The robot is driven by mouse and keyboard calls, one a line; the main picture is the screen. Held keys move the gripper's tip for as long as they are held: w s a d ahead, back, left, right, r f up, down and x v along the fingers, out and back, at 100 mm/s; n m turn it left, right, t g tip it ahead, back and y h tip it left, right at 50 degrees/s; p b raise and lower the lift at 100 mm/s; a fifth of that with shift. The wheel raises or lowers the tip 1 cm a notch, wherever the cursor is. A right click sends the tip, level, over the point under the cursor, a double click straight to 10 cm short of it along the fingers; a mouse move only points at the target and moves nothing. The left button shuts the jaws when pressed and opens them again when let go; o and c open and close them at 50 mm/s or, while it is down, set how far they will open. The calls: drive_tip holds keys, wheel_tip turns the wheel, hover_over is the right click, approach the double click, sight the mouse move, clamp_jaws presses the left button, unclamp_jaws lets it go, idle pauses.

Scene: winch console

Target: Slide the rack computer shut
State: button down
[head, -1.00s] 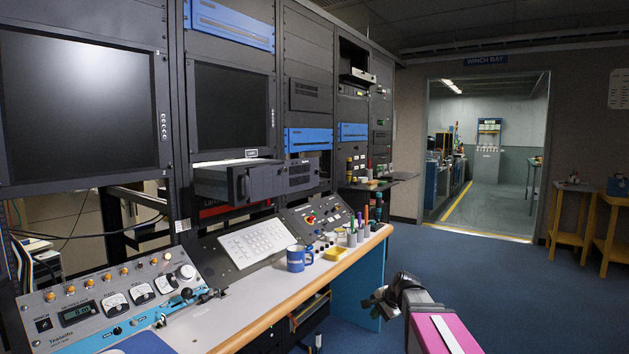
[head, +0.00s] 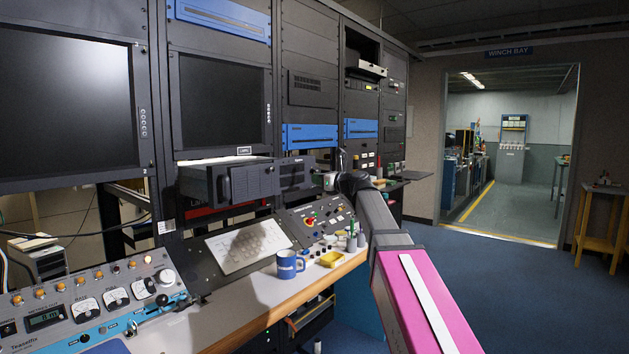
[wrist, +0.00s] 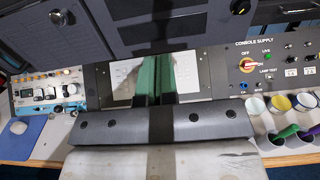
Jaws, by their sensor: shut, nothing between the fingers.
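The rack computer (head: 240,182) is a dark box that sticks out of the rack below the middle monitor in the head view. Its dark front with a handle fills the top of the wrist view (wrist: 152,24). My gripper (head: 331,181) is raised over the console, to the right of the computer in the head view. In the wrist view its green fingers (wrist: 154,66) are together and empty, pointing toward the computer's front. They appear apart from it. The fingertips are hard to make out in the head view.
Below the computer is the sloped console with a white keypad (head: 248,246) and a switch panel (head: 318,218). Open floor lies to the right.

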sight(293, 175)
drive_tip(key=shift+x, duration=4)
drive_tip(key=shift+x, duration=11.65)
